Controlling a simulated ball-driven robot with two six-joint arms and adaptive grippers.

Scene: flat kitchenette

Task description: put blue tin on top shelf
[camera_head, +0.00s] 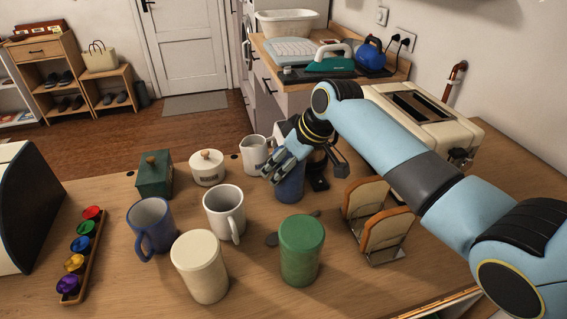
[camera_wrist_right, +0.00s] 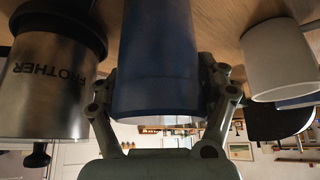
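The blue tin (camera_head: 289,187) stands on the wooden counter, partly covered by my right gripper (camera_head: 289,160). In the right wrist view the blue tin (camera_wrist_right: 155,70) is between the two fingers of the right gripper (camera_wrist_right: 160,85). The fingers are spread wide, one on each side and very near its wall; whether they press on it cannot be told. My left gripper is not in view. A wooden shelf unit (camera_head: 42,50) with shoes stands far back left; which shelf is meant is unclear.
A frother (camera_wrist_right: 45,85) stands close beside the tin. Around are a white jug (camera_head: 254,154), white mug (camera_head: 224,210), blue mug (camera_head: 151,226), green canister (camera_head: 300,250), cream canister (camera_head: 200,266), toast rack (camera_head: 385,250) and toaster (camera_head: 425,115).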

